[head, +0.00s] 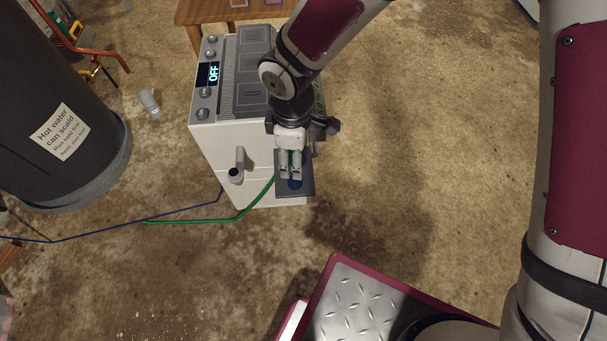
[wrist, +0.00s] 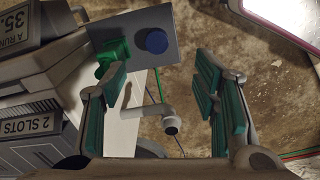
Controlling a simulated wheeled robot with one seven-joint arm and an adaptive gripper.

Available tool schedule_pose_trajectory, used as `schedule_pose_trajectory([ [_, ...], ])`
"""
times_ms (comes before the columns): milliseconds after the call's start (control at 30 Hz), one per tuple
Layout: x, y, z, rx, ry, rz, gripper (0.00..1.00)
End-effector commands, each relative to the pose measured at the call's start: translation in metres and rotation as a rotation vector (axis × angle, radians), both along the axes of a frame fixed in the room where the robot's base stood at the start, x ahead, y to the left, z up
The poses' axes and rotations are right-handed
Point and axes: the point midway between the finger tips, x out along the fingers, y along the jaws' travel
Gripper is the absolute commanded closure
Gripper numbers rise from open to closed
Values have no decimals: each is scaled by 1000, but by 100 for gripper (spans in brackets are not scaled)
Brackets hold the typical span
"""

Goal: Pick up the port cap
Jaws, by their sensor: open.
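A round blue cap (wrist: 157,41) sits on a grey plate (wrist: 168,18) on the machine's side, beside a green block-like part (wrist: 112,55). I take the blue piece as the port cap; no label confirms it. In the head view the blue cap (head: 295,184) shows just below my fingertips, on the dark plate (head: 307,187). My gripper (head: 290,178) is over that plate, fingers pointing down. In the wrist view my gripper (wrist: 163,72) is open, with teal pads wide apart and nothing between them. The cap lies beyond the fingertips, apart from them.
The white machine (head: 262,145) with an OFF display carries a grey elbow spout (head: 239,165). Green (head: 205,220) and blue (head: 110,232) hoses run left across the floor. A dark tank (head: 60,100) stands left, with a grey fitting (head: 149,102) on the floor beside it. Floor to the right is clear.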

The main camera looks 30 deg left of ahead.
Motion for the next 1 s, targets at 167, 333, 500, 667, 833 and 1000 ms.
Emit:
schedule_pose_trajectory([
  [167,0,-1,-39,-4,2,0,45],
  [333,0,-1,-61,-3,1,-1,45],
  [500,1,-1,-69,-2,-1,-3,45],
  [667,1,2,-82,-2,0,-2,45],
  [833,3,5,-107,-4,1,-3,45],
  [1000,3,6,-120,-1,0,-2,45],
])
